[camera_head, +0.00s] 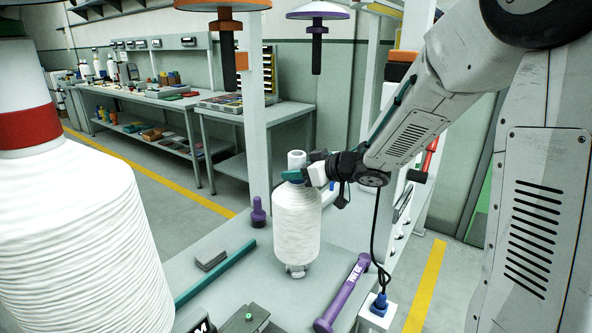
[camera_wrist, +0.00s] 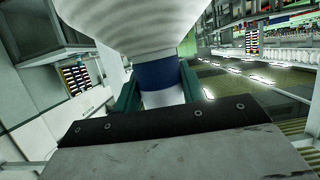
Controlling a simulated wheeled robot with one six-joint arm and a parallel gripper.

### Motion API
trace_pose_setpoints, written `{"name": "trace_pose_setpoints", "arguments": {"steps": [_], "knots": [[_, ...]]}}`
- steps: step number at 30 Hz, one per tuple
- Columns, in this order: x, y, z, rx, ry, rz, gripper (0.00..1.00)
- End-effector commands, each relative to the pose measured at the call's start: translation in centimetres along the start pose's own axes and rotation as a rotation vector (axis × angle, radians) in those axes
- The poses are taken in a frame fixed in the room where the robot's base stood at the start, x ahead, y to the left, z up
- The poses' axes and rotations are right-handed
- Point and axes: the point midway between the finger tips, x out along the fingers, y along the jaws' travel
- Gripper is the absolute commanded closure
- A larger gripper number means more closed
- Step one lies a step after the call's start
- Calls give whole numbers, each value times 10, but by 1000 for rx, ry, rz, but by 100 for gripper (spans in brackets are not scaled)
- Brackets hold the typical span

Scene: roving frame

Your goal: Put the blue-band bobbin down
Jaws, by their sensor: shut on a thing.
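The blue-band bobbin is a white wound bobbin (camera_head: 297,225), upright in the middle of the head view over the grey surface (camera_head: 235,290). My gripper (camera_head: 296,175) is shut on its neck at the blue band, near the top. In the wrist view the teal fingers of my gripper (camera_wrist: 157,92) sit on both sides of the blue band (camera_wrist: 158,73), with the white winding (camera_wrist: 130,22) beyond. A small grey fitting (camera_head: 296,270) shows right under the bobbin's lower end. I cannot tell whether the bobbin rests on it.
A large red-band bobbin (camera_head: 75,230) stands close at left. Orange (camera_head: 224,22) and purple (camera_head: 317,30) hangers are overhead. A post (camera_head: 254,110) stands behind.

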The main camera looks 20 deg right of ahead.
Motion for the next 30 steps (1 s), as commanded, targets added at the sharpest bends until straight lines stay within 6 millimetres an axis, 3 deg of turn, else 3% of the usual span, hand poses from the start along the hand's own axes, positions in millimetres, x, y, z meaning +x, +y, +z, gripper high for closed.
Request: {"name": "trace_pose_setpoints", "arguments": {"steps": [2,3,5,17,30], "knots": [[0,1,0,-1,3,0,100],[1,0,3,1,-1,0,53],[0,0,2,1,-1,0,37],[-6,1,-1,0,1,3,37],[-93,1,-1,-1,1,5,37]]}}
